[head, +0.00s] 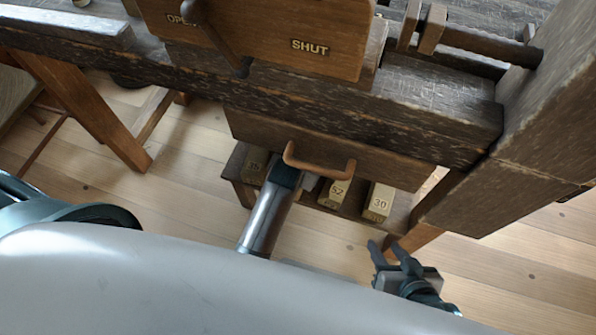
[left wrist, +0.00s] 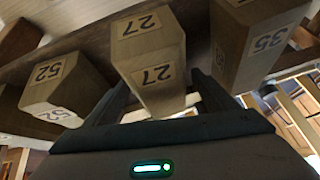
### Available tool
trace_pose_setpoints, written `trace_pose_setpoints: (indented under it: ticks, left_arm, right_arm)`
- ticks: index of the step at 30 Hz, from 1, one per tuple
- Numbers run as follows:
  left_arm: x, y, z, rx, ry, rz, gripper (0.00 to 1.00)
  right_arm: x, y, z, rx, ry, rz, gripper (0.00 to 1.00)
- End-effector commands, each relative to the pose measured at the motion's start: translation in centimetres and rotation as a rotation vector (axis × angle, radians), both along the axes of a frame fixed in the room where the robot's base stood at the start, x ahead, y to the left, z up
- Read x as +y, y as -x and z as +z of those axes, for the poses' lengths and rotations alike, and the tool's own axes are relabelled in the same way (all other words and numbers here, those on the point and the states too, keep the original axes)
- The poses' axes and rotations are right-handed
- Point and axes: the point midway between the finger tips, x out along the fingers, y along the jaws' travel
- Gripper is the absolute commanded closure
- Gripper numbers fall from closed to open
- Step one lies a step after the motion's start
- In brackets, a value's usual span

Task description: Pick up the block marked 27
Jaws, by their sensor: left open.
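The block marked 27 (left wrist: 152,50) is pale wood with labels on two faces, upside down in the left wrist view. My left gripper (left wrist: 160,88) is open, with one dark finger on each side of the block's near end. I cannot tell whether either finger touches it. In the head view my left wrist reaches under the drawer front and mostly hides block 27. My right gripper (head: 393,252) is open and empty, low over the floor to the right of the blocks.
Block 52 (head: 335,192) and block 30 (head: 379,202) stand right of my left wrist on a low shelf; block 35 (head: 254,165) stands left. The drawer front with its handle (head: 320,168) overhangs them. A thick bench post (head: 530,150) stands at right.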

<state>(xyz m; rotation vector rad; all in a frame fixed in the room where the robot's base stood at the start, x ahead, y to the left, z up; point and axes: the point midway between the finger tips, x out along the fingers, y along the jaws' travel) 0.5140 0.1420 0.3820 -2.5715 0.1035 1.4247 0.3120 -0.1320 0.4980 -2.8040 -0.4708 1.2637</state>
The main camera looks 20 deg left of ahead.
Motion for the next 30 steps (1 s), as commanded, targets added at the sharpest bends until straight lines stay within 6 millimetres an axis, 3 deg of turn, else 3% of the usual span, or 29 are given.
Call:
trace_pose_setpoints:
  ticks: [11,18,19,30]
  left_arm:
    - [0.01,0.01,0.04,0.0,0.0,0.0,0.21]
    - [0.01,0.02,0.02,0.0,0.0,0.0,0.76]
    - [0.01,0.02,0.02,0.0,0.0,0.0,0.78]
    - [0.07,-0.01,0.1,0.0,-0.001,0.001,0.78]
  right_arm:
    - [-0.03,0.01,0.02,0.001,0.001,-0.001,0.62]
    - [-0.04,0.01,0.0,0.002,0.001,0.0,0.62]
    - [-0.04,0.01,0.0,0.002,0.001,0.0,0.62]
    - [-0.08,0.02,0.06,0.003,0.002,-0.001,0.62]
